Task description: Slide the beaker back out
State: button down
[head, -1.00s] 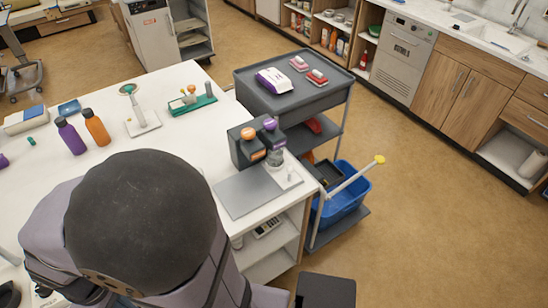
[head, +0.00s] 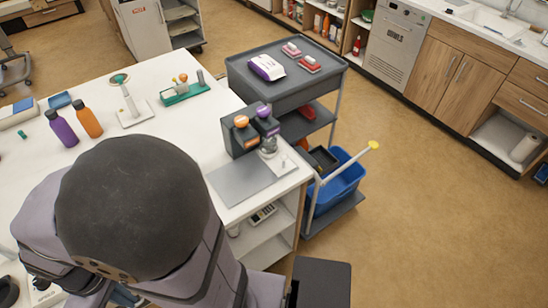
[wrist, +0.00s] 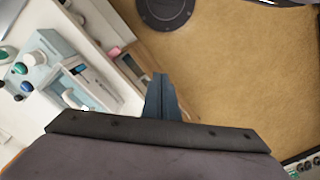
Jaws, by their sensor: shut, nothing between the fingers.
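The beaker (head: 268,144) looks like a small clear vessel under the purple-topped side of a dark two-part dispenser (head: 239,137) on the white counter. It is small in the head view, and its base is hard to make out. A grey flat plate (head: 236,182) lies in front of the dispenser. My gripper (wrist: 163,80) shows in the wrist view with its two fingers together and empty. It points over the floor beside a white unit, and the beaker is not recognisable there. In the head view my arm hides the gripper.
A grey trolley (head: 285,88) with a purple-and-white pack and red items stands behind the counter. A blue bin (head: 343,185) and a yellow-ended pole (head: 345,164) are to the right. Purple and orange bottles (head: 87,120) stand at left.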

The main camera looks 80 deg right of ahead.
aim_at(291, 161)
jog(key=c, duration=2.5)
grip_release()
